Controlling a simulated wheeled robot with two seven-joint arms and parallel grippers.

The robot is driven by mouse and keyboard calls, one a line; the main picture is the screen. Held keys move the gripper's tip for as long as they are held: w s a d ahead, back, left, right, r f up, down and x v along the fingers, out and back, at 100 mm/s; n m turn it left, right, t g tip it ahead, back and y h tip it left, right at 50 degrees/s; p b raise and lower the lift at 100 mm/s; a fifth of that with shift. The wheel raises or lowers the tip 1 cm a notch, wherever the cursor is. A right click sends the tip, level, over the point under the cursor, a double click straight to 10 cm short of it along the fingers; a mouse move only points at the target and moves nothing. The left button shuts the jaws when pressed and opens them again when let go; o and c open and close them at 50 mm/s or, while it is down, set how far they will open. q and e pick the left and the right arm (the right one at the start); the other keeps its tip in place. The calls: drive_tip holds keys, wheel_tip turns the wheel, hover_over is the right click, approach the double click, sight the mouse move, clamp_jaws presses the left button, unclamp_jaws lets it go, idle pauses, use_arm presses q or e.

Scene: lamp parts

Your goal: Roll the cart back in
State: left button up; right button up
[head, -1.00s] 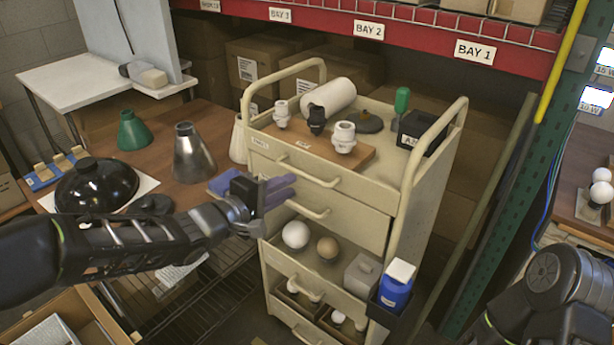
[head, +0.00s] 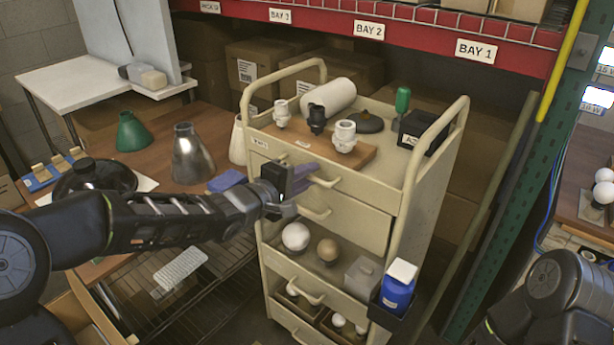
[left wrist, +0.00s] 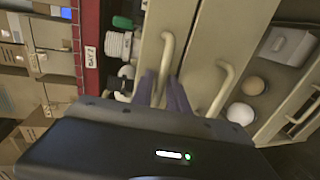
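The cream cart (head: 400,190) stands upright in front of the shelf, under the BAY 2 and BAY 1 labels. Its front has an upper drawer handle (head: 312,178) and a second handle (head: 310,210) below; both handles also show in the left wrist view. My left gripper (head: 302,176) is at the upper handle. In the left wrist view its two purple fingers (left wrist: 165,92) are apart, with the handle's near end lying between them. I cannot tell whether they touch it. My right gripper is out of view; only my right arm shows at lower right.
Lamp sockets on a wooden board (head: 340,155), a white roll (head: 333,97), a green screwdriver (head: 402,100) and a black bin (head: 423,132) stand on the cart. A green rack post (head: 510,190) stands to the right.

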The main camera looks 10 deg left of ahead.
use_arm(q)
drive_tip(key=shift+c, duration=0.4)
clamp_jaws()
idle(0.9)
